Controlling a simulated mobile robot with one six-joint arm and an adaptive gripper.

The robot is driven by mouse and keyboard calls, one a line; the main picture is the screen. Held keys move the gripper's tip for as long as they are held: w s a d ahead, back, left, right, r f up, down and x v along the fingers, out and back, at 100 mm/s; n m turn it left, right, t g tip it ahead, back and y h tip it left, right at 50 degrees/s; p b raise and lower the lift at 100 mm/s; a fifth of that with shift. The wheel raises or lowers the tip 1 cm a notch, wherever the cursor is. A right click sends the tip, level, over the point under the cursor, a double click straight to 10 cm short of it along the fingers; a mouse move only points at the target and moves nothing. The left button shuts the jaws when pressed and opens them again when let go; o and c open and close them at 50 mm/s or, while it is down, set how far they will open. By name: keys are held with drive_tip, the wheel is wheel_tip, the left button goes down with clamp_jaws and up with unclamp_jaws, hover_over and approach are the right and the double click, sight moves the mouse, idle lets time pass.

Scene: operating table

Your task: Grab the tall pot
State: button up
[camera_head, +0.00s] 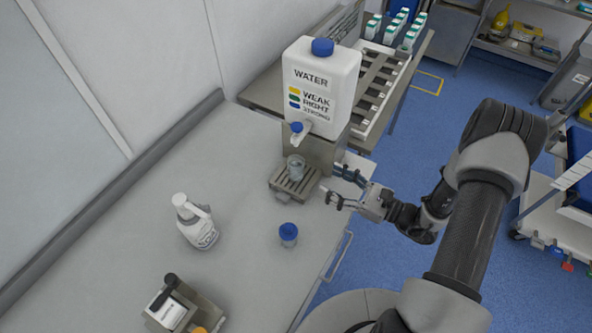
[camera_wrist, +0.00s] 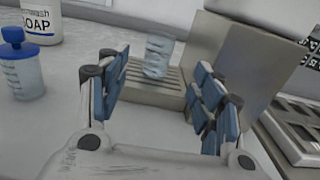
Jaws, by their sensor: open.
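A clear, open-topped pot (camera_head: 296,167) stands upright on the slatted drip tray (camera_head: 282,187), below the water dispenser's tap. In the wrist view the clear pot (camera_wrist: 158,57) shows ahead, between and beyond my fingers. A second clear pot with a blue lid (camera_head: 288,235) stands on the table; it also shows at the left of the wrist view (camera_wrist: 20,70). I cannot tell for certain which one is the tall pot. My gripper (camera_head: 336,186) is open and empty, just right of the drip tray, its fingers pointing towards the clear pot without touching it.
The white water dispenser (camera_head: 322,85) stands on a metal stand behind the drip tray. A soap bottle (camera_head: 195,222) stands on the table (camera_head: 130,240) to the left. A metal holder (camera_head: 168,305) is at the front. The table between them is clear.

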sight(303, 168)
drive_tip(key=x, duration=0.7)
drive_tip(key=shift+w+a+b, duration=0.15)
drive_tip(key=shift+a+b, duration=0.15)
drive_tip(key=shift+b, duration=0.05)
drive_tip(key=b+x, duration=0.1)
drive_tip(key=x, duration=0.4)
drive_tip(key=shift+f, duration=0.15)
drive_tip(key=c, duration=1.3)
